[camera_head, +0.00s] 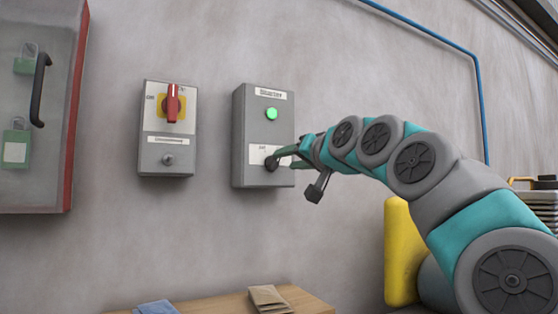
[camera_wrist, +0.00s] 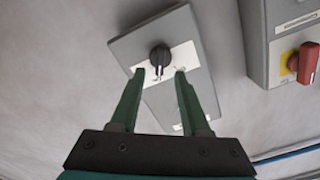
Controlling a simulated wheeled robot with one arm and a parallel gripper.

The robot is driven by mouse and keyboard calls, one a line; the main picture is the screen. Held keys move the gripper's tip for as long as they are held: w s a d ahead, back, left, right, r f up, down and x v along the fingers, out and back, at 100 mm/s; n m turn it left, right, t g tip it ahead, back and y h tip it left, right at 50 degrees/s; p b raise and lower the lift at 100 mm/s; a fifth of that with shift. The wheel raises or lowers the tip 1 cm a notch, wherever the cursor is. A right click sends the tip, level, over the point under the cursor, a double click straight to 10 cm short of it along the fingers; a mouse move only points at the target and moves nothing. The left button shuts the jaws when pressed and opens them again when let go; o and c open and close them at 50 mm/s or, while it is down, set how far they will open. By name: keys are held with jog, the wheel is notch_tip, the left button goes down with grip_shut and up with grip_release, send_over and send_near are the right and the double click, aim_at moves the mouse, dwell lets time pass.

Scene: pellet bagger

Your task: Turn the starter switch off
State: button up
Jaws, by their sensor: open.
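The starter box (camera_head: 242,135) is a grey box on the wall, with a bright green lamp (camera_head: 271,113) above and a black rotary switch (camera_head: 271,164) on a white plate below. My gripper (camera_head: 284,156) reaches the switch from the right and partly covers its plate. In the wrist view, the black knob (camera_wrist: 159,56) lies just beyond and between the two open green fingertips of my gripper (camera_wrist: 160,73). The fingers are apart and hold nothing. I cannot tell whether they touch the knob, or which printed mark it points to.
A second grey box (camera_head: 167,155) with a red handle (camera_head: 172,103) on yellow hangs to the left. A red-edged cabinet (camera_head: 40,170) with padlocks is farther left. A wooden table (camera_head: 225,304) with folded cloths stands below. A yellow post (camera_head: 402,250) is under my arm.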

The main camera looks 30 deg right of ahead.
aim_at(277, 161)
jog(key=w, duration=0.4)
jog(key=shift+w+a, duration=0.1)
jog(key=shift+w, duration=0.1)
grip_shut()
dwell(0.4)
